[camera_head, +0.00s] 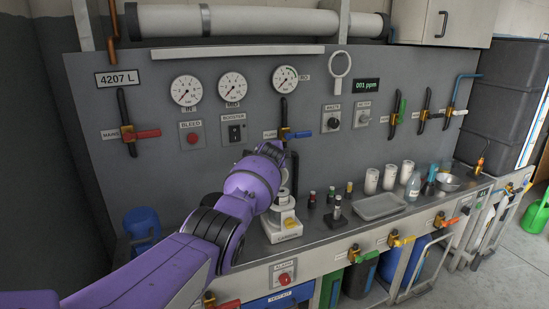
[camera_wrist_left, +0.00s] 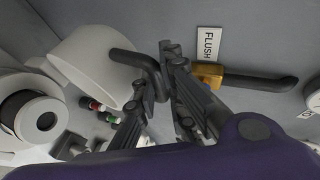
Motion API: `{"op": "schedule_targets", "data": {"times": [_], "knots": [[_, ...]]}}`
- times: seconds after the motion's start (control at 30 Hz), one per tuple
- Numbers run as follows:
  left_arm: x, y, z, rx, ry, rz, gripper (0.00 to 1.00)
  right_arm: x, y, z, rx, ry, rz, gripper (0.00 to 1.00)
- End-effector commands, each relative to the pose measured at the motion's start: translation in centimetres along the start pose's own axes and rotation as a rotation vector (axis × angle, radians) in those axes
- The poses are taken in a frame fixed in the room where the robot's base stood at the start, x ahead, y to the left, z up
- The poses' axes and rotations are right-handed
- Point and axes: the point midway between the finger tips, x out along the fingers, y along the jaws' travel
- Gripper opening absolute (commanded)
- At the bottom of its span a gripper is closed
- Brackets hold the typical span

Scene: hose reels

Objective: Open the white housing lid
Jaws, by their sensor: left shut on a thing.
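The white housing (camera_head: 283,226) stands on the bench in the head view, partly behind my purple left arm. In the left wrist view, a large white round part (camera_wrist_left: 85,68), which looks like its lid, fills the upper left. A black bent handle (camera_wrist_left: 128,57) runs from this part to my left gripper (camera_wrist_left: 160,78). The gripper's dark fingers are shut around the handle's end. In the head view, my arm hides most of the gripper and lid, so I cannot tell how far the lid is raised. My right gripper is in neither view.
Small bottles (camera_head: 330,195), a dark stand (camera_head: 337,214) and a grey tray (camera_head: 379,206) stand right of the housing. Gauges (camera_head: 232,86) and valves line the panel behind.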

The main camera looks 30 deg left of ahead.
Motion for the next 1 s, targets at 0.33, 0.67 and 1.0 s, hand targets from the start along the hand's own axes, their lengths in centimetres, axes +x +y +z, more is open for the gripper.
{"op": "schedule_targets", "data": {"times": [0.33, 0.67, 1.0], "knots": [[0.6, -0.5, 0.1, -0.011, 0.002, 0.035, 0.0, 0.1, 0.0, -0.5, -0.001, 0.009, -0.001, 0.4], [0.6, -0.5, 0.1, -0.013, 0.003, 0.037, 0.0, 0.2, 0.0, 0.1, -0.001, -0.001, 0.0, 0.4], [0.6, -0.3, 0.1, -0.015, 0.003, 0.039, 0.18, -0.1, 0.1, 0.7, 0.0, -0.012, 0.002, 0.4]]}}
